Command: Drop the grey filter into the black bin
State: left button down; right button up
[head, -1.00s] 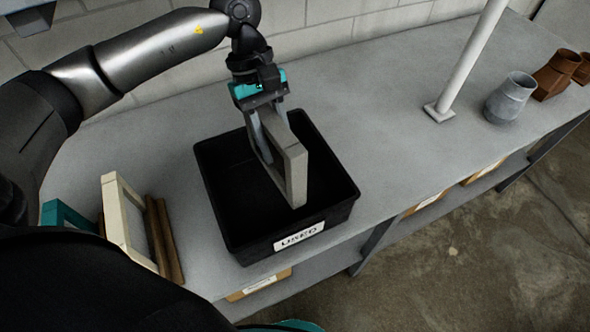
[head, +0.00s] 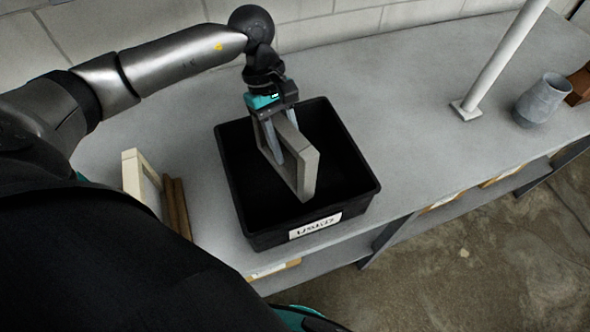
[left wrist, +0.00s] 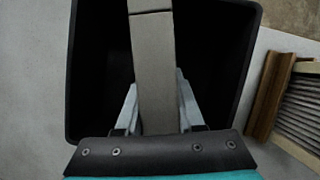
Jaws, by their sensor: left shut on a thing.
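The grey filter (head: 305,172) is a flat framed panel held upright on its edge. My left gripper (head: 286,150) is shut on its upper part, with a finger on each side. The black bin (head: 368,190) stands on the bench with a white label on its front, and the filter is over and partly within its opening. In the left wrist view, the filter (left wrist: 153,60) runs between the fingers of my left gripper (left wrist: 157,100), with the bin's dark inside (left wrist: 100,60) around it. Whether the filter touches the bin's floor cannot be told. My right gripper is not in view.
A cream-framed filter (head: 133,178) and brown strips (head: 177,205) stand left of the bin on the grey bench (head: 400,110). A white post (head: 500,60) and a grey duct piece (head: 542,100) stand to the right. The bench between bin and post is clear.

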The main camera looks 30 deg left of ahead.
pick_arm(q)
jog(key=shift+f, duration=0.4)
jog(key=shift+c, duration=2.2)
grip_release()
jog(key=b+v, duration=0.1)
jog(key=v, duration=1.1)
jog(key=shift+r+b, duration=0.1)
jog(key=shift+b, duration=0.2)
jog(key=shift+d, duration=0.1)
